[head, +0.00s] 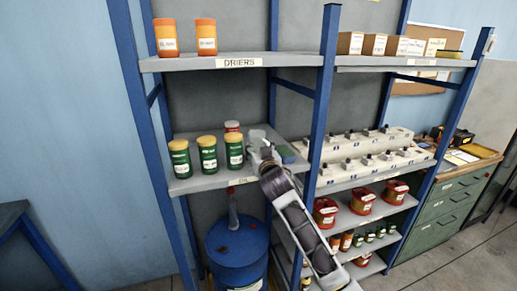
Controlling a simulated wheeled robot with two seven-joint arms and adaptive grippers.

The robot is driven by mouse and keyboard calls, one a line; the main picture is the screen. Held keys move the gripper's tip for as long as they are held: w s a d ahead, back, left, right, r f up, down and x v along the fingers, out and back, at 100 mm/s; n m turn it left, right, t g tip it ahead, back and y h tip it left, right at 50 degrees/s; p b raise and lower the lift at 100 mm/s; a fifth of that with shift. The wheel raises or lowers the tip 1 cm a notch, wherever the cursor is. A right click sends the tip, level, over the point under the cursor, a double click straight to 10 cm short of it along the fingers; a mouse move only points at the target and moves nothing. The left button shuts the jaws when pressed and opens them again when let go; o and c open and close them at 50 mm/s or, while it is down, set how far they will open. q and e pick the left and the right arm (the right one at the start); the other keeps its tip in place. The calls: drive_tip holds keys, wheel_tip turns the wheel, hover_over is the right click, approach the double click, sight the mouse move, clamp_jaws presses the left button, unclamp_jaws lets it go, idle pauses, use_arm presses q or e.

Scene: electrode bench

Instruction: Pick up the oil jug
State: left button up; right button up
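My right arm comes in from the lower right, and its gripper (259,148) is at the middle shelf of the left bay, just right of the green jars. A pale grey shape (262,133) shows at the gripper's far side. I cannot tell whether it is the oil jug or part of the gripper. The gripper is small and seen from behind, so its fingers and anything between them are unclear. No other clear jug shows on this shelf. My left gripper is not in view.
A teal item (286,154) lies right of the gripper. A blue upright (322,95) stands close right. A blue drum (238,252) stands below.

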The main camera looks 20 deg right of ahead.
drive_tip(key=shift+c, duration=1)
drive_tip(key=shift+r, duration=0.15)
wheel_tip(320, 180, up, 10)
drive_tip(key=shift+f, duration=0.2)
idle(0.4)
